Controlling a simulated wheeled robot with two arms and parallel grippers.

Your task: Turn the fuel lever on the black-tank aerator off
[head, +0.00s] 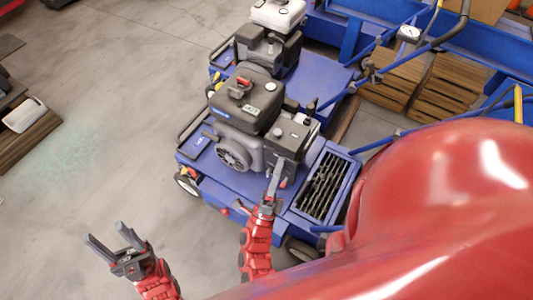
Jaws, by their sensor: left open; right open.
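The black-tank aerator (205,172) is the nearer blue machine in the middle of the head view. Its black tank (262,105) has a red part on top, and a grey round engine cover (233,155) sits below. My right gripper (276,176) is open at the engine's near right side, its fingers seen nearly edge-on. A small red-orange part (283,183) shows beside its fingers; I cannot tell whether it is the fuel lever or whether the fingers touch it. My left gripper (107,237) is open and empty over the floor, left of the machine.
A second blue aerator with a white tank (277,14) stands just behind. A black slotted grate (325,184) is right of my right gripper. Wooden pallets (440,88) and blue frames stand at the right. The concrete floor at left is mostly clear.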

